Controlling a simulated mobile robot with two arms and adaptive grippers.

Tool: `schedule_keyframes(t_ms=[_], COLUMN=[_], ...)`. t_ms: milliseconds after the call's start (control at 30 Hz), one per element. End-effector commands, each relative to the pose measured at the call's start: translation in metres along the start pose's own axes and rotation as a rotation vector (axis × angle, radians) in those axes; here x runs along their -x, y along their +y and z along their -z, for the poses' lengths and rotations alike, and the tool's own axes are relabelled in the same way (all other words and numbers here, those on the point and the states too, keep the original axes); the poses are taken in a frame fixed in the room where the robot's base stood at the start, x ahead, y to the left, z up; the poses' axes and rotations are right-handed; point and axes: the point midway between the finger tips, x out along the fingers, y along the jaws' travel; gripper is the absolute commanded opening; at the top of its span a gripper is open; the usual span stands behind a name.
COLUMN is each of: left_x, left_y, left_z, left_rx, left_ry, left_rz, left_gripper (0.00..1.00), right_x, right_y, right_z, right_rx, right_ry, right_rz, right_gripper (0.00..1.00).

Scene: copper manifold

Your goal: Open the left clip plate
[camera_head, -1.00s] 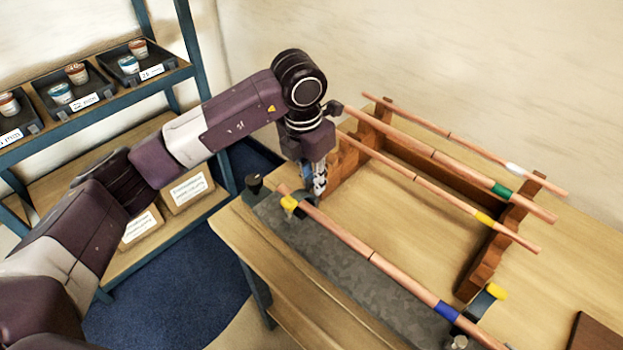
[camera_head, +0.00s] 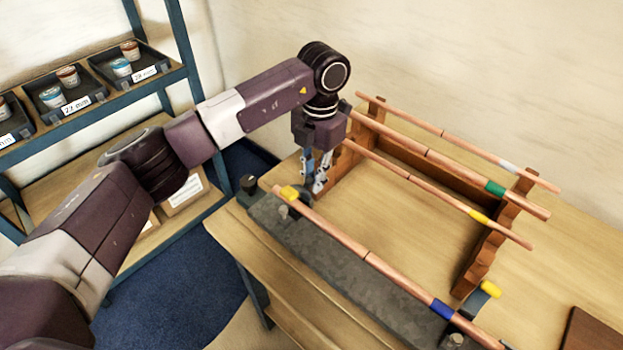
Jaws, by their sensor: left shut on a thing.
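The left clip plate with its yellow tab (camera_head: 290,192) is at the left end of the grey fixture bar (camera_head: 345,258). The right clip plate's yellow tab (camera_head: 490,289) stands off behind the pipe at the right end. My right gripper is not in view.
A wooden rack (camera_head: 497,232) behind holds several copper pipes with coloured bands, close to my gripper's right. A shelf (camera_head: 95,99) with labelled trays of small cups is at left. A brown board (camera_head: 594,333) lies at lower right. Bare tabletop shows inside the rack.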

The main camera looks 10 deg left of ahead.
Motion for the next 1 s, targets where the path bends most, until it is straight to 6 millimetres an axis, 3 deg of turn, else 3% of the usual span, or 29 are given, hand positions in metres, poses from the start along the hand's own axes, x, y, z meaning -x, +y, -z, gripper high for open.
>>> schedule_keyframes(t_ms=[900, 933, 1000], left_x=[-0.001, -0.001, -0.001], left_y=[0.000, 0.000, 0.001], left_z=[-0.013, -0.013, -0.013], left_rx=[0.000, 0.000, 0.001], left_ry=[0.119, 0.119, 0.119], left_rz=[0.000, -0.001, -0.001], left_gripper=[0.00, 0.14, 0.21], right_x=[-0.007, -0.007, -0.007], right_y=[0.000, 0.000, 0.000], right_z=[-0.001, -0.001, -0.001], right_rx=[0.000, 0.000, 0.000], right_ry=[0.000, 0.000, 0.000], right_rz=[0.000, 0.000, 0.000], right_gripper=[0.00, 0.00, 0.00])
